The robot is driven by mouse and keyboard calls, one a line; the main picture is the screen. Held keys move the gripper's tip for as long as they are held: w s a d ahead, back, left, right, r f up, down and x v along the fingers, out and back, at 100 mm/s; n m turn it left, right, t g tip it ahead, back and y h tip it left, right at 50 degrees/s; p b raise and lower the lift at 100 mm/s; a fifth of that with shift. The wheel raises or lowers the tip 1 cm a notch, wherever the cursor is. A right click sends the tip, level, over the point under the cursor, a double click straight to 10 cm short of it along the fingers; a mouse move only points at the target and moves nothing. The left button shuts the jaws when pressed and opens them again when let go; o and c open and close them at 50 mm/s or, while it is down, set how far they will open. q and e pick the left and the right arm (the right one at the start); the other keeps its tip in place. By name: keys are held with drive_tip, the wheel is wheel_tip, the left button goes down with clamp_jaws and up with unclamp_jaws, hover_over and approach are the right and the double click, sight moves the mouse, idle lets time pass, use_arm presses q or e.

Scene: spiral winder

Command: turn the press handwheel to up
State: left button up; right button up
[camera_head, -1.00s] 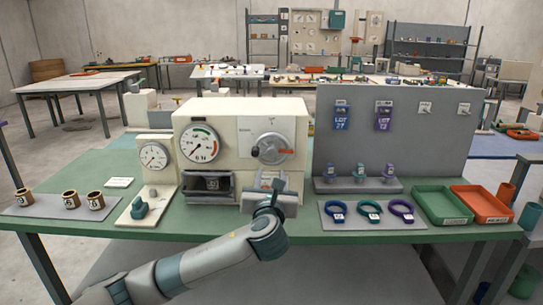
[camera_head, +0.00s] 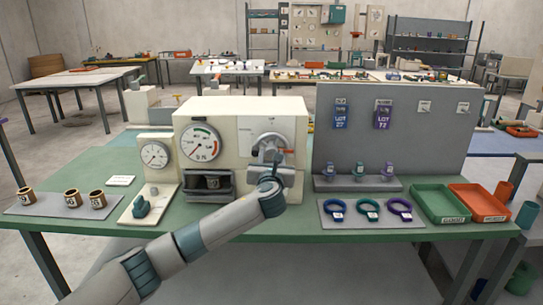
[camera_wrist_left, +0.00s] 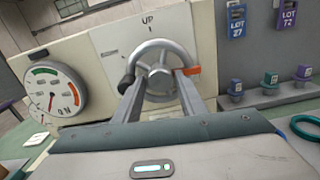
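The press handwheel (camera_wrist_left: 160,50) is a grey ring with a hub, on the right part of the cream press housing in the head view (camera_head: 269,145). In the left wrist view, "UP" is printed above it. A black knob (camera_wrist_left: 126,80) shows at its left and an orange-red piece (camera_wrist_left: 187,71) at its right. My left gripper (camera_wrist_left: 158,80) is at the wheel, its two fingers apart on either side of the hub. I cannot tell whether they touch the rim. In the head view, my left gripper (camera_head: 271,163) hides the lower part of the wheel. My right gripper is not in view.
The press has a round gauge (camera_head: 200,143) and a dark opening (camera_head: 208,183). A smaller gauge (camera_head: 154,155) stands left of it. A grey panel (camera_head: 410,120) rises on the right. Cups, coloured rings and two trays, green (camera_head: 444,202) and orange (camera_head: 478,202), are on the green table.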

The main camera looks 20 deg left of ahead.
use_arm(q)
drive_tip(key=shift+w, duration=0.1)
drive_tip(key=shift+c, duration=0.7)
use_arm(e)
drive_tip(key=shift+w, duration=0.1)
use_arm(q)
drive_tip(key=c, duration=0.5)
drive_tip(key=shift+c, duration=0.8)
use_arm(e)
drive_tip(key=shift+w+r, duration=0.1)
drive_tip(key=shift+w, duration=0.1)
use_arm(q)
drive_tip(key=shift+n, duration=0.3)
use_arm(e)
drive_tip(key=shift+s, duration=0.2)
